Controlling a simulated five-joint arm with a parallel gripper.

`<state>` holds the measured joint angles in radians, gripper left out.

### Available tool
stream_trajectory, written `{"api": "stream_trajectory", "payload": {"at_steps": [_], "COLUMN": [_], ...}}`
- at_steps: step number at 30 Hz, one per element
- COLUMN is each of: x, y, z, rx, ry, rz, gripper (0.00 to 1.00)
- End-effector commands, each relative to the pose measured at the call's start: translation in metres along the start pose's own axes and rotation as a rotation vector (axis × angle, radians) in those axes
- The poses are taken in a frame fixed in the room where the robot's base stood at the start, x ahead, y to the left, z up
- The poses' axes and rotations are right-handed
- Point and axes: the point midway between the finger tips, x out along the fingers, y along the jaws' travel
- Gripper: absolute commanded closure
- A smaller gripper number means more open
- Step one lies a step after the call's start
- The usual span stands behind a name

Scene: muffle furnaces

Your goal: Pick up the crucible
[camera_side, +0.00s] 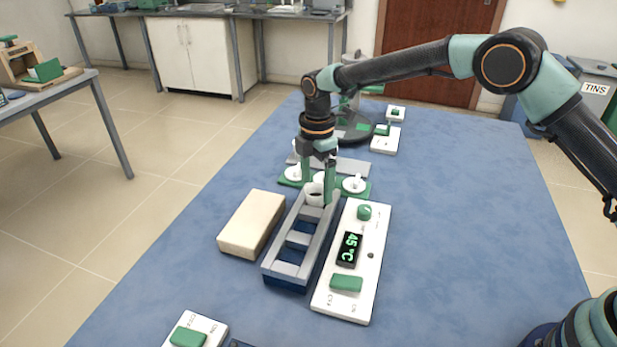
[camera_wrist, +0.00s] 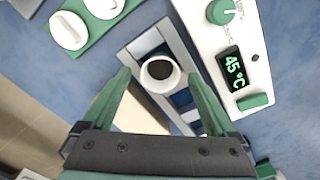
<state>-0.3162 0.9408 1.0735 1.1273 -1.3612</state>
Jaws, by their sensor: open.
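The crucible (camera_side: 314,196) is a small white cup, dark inside, upright at the far end of a grey and blue slotted rack (camera_side: 281,268). In the wrist view, the crucible (camera_wrist: 159,73) shows from above, near the middle, with its rim clear. My gripper (camera_side: 318,188) points down over the rack's far end, open, with green fingers on either side of the crucible. In the wrist view, the fingertips of my gripper (camera_wrist: 159,78) stand apart to the left and right of the cup, with gaps visible. I cannot tell whether either finger touches it.
A white control box (camera_side: 372,255) reading 45 °C stands close on the rack's right. A beige block (camera_side: 250,224) lies to its left. Behind is a green tray (camera_side: 366,193) with white knobbed lids (camera_side: 354,184). A white switch box (camera_side: 197,327) is at the front. The blue tabletop is clear at right.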

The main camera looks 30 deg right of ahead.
Motion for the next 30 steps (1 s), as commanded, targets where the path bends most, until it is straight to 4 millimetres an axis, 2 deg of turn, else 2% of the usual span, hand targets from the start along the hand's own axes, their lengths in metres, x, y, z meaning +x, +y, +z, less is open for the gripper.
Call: {"api": "stream_trajectory", "payload": {"at_steps": [3,11,15,18,20,30], "x": [0.0104,0.0122,0.0120,0.0119,0.0118,0.0047], "y": [-0.0006,-0.0003,-0.0004,-0.0004,-0.0003,0.0001], "z": [-0.0002,-0.0004,-0.0005,-0.0004,-0.0005,-0.0006], "rx": [0.000,0.000,0.000,0.000,0.000,0.000], "ry": [0.000,0.000,0.000,0.000,0.000,0.000], "rz": [-0.001,0.000,0.000,0.000,0.000,0.002], "gripper": [0.08,0.08,0.61,0.96,1.00,1.00]}}
